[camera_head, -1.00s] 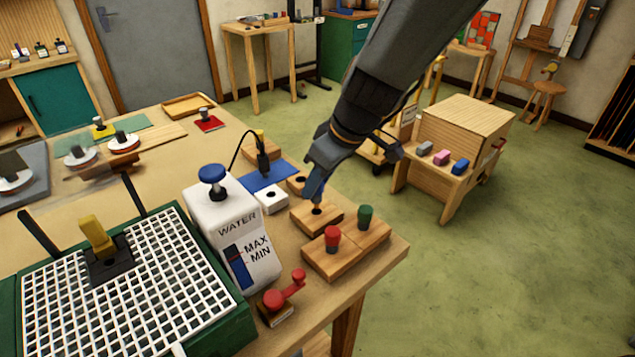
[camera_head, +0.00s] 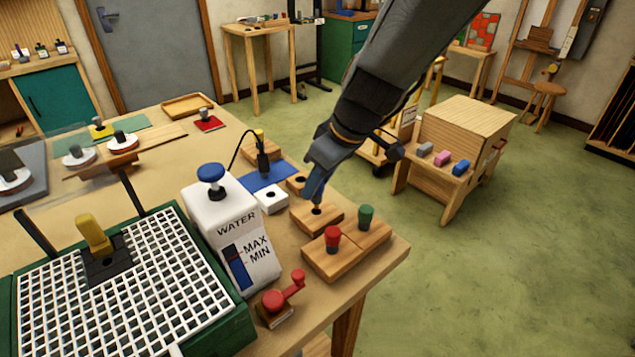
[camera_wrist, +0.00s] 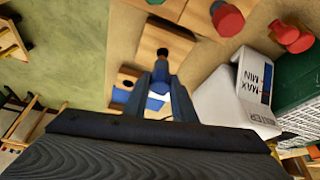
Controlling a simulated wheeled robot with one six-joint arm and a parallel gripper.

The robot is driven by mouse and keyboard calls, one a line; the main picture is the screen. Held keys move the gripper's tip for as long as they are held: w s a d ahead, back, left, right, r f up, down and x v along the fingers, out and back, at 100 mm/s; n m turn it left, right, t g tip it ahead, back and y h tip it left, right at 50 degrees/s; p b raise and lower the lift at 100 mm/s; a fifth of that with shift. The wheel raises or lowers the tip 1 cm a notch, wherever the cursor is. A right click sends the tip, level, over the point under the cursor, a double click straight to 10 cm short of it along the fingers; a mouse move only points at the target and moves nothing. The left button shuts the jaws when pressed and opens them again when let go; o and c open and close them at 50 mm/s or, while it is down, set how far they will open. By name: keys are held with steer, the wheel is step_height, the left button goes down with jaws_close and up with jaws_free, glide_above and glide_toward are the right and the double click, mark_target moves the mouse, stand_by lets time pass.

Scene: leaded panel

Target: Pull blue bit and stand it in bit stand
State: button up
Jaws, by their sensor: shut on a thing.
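My gripper (camera_head: 316,188) points down over a wooden block with a dark hole (camera_head: 305,222), near the right side of the bench. It is shut on the blue bit (camera_wrist: 160,72), which is mostly hidden between the fingers in the wrist view. In the head view a thin brassy tip shows below the fingers at the hole; I cannot tell whether it is in the hole or just above it. A red bit (camera_head: 333,236) and a green bit (camera_head: 366,213) stand in wooden blocks in front. I cannot tell which block is the bit stand.
A white water tank (camera_head: 218,215) with a blue knob stands left of the gripper. A white block with a hole (camera_head: 269,205) is close by. A red crank (camera_head: 285,290) sits at the front edge. A white grid in a green frame (camera_head: 130,300) fills the front left.

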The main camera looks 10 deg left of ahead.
mark_target(317, 194)
steer(key=shift+f+b, duration=1.55)
steer(key=shift+b, duration=0.3)
steer(key=o, duration=1.1)
steer(key=shift+v, duration=3.95)
